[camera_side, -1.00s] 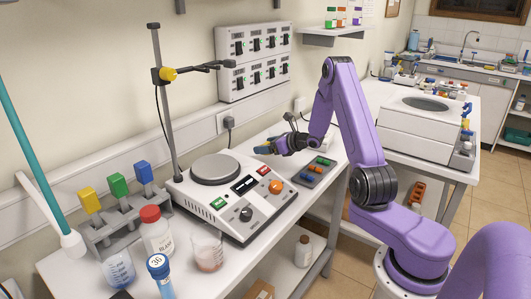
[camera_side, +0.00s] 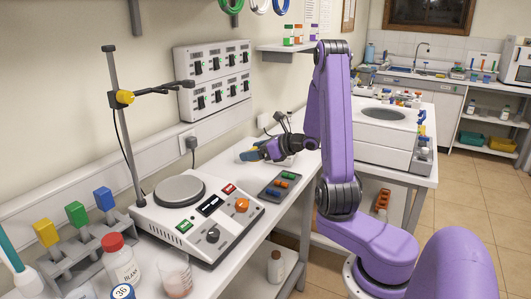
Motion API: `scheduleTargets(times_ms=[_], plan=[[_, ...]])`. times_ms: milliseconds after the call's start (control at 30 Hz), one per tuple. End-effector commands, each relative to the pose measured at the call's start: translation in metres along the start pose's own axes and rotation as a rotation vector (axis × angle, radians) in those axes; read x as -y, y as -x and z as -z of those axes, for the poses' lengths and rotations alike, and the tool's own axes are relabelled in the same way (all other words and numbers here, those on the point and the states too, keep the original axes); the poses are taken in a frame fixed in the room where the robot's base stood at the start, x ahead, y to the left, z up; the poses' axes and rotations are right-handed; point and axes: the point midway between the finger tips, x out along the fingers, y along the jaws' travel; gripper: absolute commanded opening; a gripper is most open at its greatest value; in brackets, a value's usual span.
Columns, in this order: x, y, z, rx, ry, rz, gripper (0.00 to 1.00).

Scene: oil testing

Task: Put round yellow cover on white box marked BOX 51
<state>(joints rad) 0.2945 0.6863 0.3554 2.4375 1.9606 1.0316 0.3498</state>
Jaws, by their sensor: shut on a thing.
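My gripper (camera_side: 250,154) is low over the far part of the white bench, behind and left of the small grey tray. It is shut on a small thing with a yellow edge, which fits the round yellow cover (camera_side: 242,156). The fingers hide most of it, so its shape is not clear. A low white object (camera_side: 286,161) shows partly behind my gripper. No lettering on it can be read, so I cannot tell whether it is the white box marked BOX 51.
A white instrument (camera_side: 225,237) with a round plate stands to the left, beside a metal stand (camera_side: 124,130). A grey rack (camera_side: 62,267) and a red-capped bottle (camera_side: 122,268) are at the lower left.

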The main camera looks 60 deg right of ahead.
Motion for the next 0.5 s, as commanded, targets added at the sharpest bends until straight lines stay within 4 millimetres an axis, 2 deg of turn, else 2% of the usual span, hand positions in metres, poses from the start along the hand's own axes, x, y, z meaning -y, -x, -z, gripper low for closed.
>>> scheduleTargets(times_ms=[33,300,500], plan=[[0.016,0.006,-0.004,0.009,0.001,0.009,0.50],[0.097,0.048,-0.015,0.016,-0.004,0.026,0.50],[0.134,0.076,-0.015,-0.003,-0.008,0.038,0.50]])
